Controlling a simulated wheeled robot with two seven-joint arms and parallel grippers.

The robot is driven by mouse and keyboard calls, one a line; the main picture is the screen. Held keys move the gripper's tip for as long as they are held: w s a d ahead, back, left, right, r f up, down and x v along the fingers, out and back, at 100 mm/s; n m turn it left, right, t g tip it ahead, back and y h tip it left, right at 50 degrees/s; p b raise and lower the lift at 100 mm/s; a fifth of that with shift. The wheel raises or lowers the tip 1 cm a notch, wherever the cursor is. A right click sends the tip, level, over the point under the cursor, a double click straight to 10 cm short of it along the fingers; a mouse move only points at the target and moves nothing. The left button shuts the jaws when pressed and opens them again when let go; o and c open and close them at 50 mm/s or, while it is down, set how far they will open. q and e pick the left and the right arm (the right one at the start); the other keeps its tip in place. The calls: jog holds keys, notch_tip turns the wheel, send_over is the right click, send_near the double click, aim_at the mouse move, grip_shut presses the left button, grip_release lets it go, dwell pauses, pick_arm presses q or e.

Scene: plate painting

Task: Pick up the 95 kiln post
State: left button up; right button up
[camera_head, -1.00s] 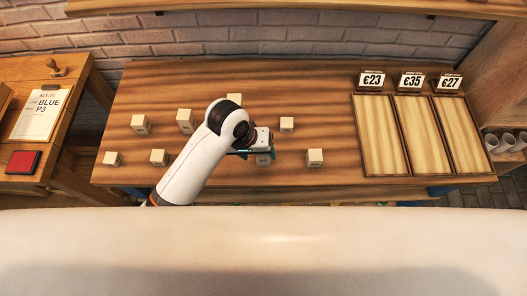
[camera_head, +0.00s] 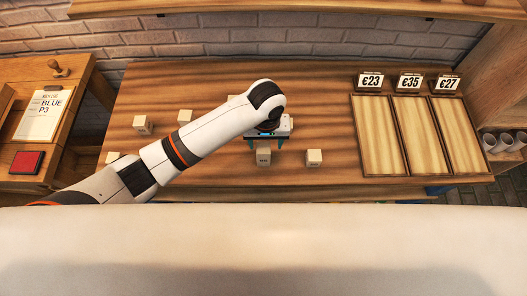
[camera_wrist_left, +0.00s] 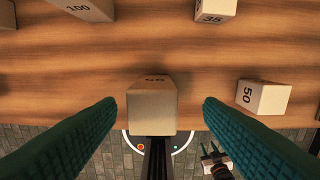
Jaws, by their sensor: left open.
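In the left wrist view a pale wooden block (camera_wrist_left: 152,108), the kiln post, stands between my fingers. Its number is foreshortened but looks like 95. In the head view it stands near the table's front edge (camera_head: 263,158), just in front of my left gripper (camera_head: 266,140). In the wrist view the fingers of my left gripper (camera_wrist_left: 160,125) are spread wide, one on each side of the post with a gap to both.
The wooden table (camera_head: 330,120) holds other posts: 100 (camera_wrist_left: 80,8), 35 (camera_wrist_left: 215,10) and 50 (camera_wrist_left: 263,97), the last to the right of my fingers. Three wooden trays (camera_head: 378,135) with price signs stand at the right. A red pad (camera_head: 27,162) lies on the left bench.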

aim_at(263, 147)
pick_arm(q)
jog(key=f, duration=0.1)
jog(key=f+p, duration=0.1)
jog(key=f, duration=0.3)
jog(key=shift+s+a, duration=0.25)
jog(key=shift+a, duration=0.05)
jog(key=shift+c, duration=0.5)
jog(key=c, duration=1.1)
